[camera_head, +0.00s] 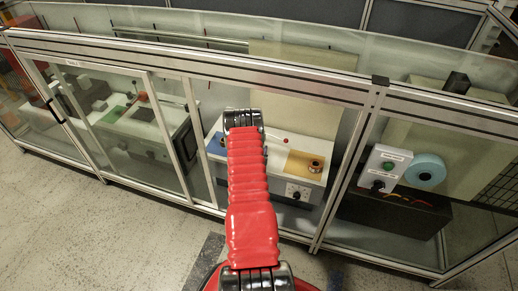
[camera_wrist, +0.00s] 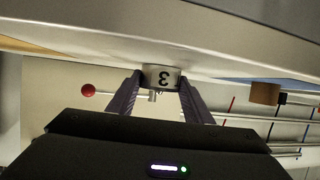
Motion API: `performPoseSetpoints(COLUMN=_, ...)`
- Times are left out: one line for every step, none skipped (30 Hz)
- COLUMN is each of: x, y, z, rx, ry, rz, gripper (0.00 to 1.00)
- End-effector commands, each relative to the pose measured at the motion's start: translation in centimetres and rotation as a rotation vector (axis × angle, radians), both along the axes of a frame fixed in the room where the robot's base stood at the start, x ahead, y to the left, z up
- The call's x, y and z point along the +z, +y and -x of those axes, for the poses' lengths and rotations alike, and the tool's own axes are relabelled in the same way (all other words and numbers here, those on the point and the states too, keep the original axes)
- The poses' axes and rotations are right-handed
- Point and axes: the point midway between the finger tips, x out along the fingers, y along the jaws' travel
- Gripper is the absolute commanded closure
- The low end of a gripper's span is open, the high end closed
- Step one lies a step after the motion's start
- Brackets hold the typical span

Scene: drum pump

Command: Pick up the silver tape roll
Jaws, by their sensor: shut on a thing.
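The silver tape roll (camera_wrist: 172,70), as far as I can tell, is the short silver round piece between my fingertips in the wrist view. It bears a black 3. My gripper (camera_wrist: 160,82) is shut on it, one dark finger on each side. It is close to the pale bench edge; I cannot tell whether it touches the bench. In the head view my red arm reaches to the bench and hides my gripper and the held piece.
The white bench (camera_head: 285,187) stands in a framed glass enclosure. An orange mat (camera_head: 296,160) bears a brownish ring-shaped roll (camera_head: 315,166). A red ball (camera_wrist: 88,90) and a brown block (camera_wrist: 265,93) flank my fingers. A control box (camera_head: 386,168) stands at right.

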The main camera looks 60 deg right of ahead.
Motion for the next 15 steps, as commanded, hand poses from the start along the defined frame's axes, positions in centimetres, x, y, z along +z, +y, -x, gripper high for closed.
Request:
performPoseSetpoints(x=0.1, y=0.0, z=0.0, rx=0.0, ry=0.0, rz=0.001, gripper=0.8)
performPoseSetpoints(x=0.1, y=0.0, z=0.0, rx=0.0, ry=0.0, rz=0.001, gripper=0.8)
performPoseSetpoints(x=0.2, y=0.0, z=0.0, rx=0.0, ry=0.0, rz=0.001, gripper=0.8)
performPoseSetpoints(x=0.3, y=0.0, z=0.0, rx=0.0, ry=0.0, rz=0.001, gripper=0.8)
performPoseSetpoints(x=0.4, y=-0.1, z=0.0, rx=0.0, ry=0.0, rz=0.002, gripper=0.8)
performPoseSetpoints(x=0.6, y=-0.1, z=0.0, rx=0.0, ry=-0.001, rz=0.002, gripper=0.8)
performPoseSetpoints(x=0.9, y=-0.1, z=0.0, rx=0.0, ry=-0.002, rz=0.003, gripper=0.8)
performPoseSetpoints(x=1.1, y=-0.1, z=-0.1, rx=0.0, ry=-0.002, rz=0.003, gripper=0.8)
performPoseSetpoints(x=1.4, y=-0.1, z=0.0, rx=0.0, ry=-0.002, rz=0.003, gripper=0.8)
performPoseSetpoints(x=1.7, y=-0.1, z=0.0, rx=0.0, ry=-0.001, rz=0.002, gripper=0.8)
performPoseSetpoints(x=2.0, y=-0.1, z=0.0, rx=0.0, ry=-0.002, rz=0.003, gripper=0.8)
performPoseSetpoints(x=2.6, y=-0.1, z=-0.1, rx=0.0, ry=-0.002, rz=0.004, gripper=0.8)
performPoseSetpoints(x=2.9, y=-0.1, z=0.0, rx=0.0, ry=-0.002, rz=0.003, gripper=0.8)
performPoseSetpoints(x=3.3, y=-0.1, z=0.0, rx=0.0, ry=-0.002, rz=0.003, gripper=0.8)
performPoseSetpoints(x=4.0, y=-0.1, z=-0.1, rx=0.0, ry=-0.002, rz=0.004, gripper=0.8)
